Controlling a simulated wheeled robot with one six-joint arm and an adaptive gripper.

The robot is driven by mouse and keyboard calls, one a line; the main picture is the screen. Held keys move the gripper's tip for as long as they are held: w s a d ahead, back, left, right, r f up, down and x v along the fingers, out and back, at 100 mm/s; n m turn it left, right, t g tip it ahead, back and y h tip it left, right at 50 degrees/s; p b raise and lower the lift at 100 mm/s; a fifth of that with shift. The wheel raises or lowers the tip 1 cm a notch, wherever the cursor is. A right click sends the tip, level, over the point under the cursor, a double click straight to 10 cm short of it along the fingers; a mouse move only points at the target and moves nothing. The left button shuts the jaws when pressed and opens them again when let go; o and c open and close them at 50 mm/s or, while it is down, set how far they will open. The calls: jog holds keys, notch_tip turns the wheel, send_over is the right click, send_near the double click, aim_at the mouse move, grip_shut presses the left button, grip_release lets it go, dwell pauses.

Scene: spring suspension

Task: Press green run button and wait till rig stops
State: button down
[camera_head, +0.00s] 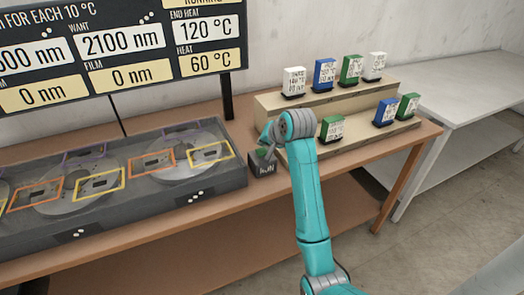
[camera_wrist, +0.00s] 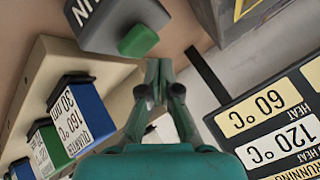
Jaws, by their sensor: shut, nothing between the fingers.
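The green run button (camera_wrist: 138,41) sits on a dark box (camera_wrist: 105,20) lettered in white, seen upside down in the wrist view. In the head view the box (camera_head: 263,168) stands on the table between the rig and the stepped stand, with the button partly hidden by my arm. My gripper (camera_wrist: 158,72) is shut and empty, its tips close to the button in the picture; I see no clear contact. The rig (camera_head: 205,187) is a grey tray holding discs with orange, yellow and purple frames. The display board (camera_head: 120,40) reads RUNNING, heat 60 °C, end heat 120 °C, film 0 nm.
A stepped stand (camera_head: 345,101) right of the box holds several white, blue and green labelled blocks. A black post (camera_head: 227,97) supports the board behind the rig. A grey bench (camera_head: 475,98) stands at the right, apart from the brown table (camera_head: 215,226).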

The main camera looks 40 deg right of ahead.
aim_at(264, 151)
jog(key=shift+r, duration=2.4)
